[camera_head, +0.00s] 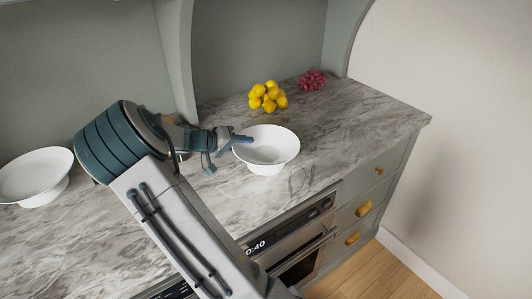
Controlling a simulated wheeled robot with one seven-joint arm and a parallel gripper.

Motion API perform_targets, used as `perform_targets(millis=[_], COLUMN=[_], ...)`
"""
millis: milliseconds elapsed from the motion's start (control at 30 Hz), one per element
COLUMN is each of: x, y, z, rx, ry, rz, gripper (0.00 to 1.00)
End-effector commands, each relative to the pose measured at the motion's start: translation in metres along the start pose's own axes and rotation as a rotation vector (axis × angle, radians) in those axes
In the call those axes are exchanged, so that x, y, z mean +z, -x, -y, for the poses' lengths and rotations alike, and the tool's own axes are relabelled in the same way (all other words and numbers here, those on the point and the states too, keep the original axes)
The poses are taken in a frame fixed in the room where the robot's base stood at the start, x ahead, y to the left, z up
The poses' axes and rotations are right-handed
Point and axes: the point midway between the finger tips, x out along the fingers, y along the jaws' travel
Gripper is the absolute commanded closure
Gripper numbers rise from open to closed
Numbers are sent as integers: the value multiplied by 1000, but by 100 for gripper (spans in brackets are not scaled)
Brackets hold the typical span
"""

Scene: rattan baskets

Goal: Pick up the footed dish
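A white footed dish (267,148) stands upright on the marble counter, right of the picture's middle, with its wide bowl above a short foot. My gripper (229,153) is at the dish's left side with its fingers spread and nothing seen between them. One finger overlaps the dish's left rim in the picture. The other finger is lower and to the left. I cannot tell whether either touches the dish. A second, similar white footed dish (36,174) stands at the far left, partly cut off by the picture's edge.
Yellow fruit (267,97) and a bunch of red grapes (312,80) lie behind the dish on the counter (365,122). A grey upright panel (177,60) stands behind my arm. An oven (300,244) and drawers are below the front edge. The counter right of the dish is clear.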

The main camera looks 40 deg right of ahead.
Motion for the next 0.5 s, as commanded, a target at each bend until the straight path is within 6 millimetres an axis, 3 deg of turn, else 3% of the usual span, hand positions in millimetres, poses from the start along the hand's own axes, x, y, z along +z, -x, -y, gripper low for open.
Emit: perform_targets(millis=[267, 300, 400, 500], x=[0, 0, 0, 0], y=[-7, -7, -6, -6], z=[0, 0, 0, 0], rx=[-1, -1, -1, -1], ry=[-1, -1, -1, -1], rz=[0, 0, 0, 0], gripper=[68, 71, 99, 100])
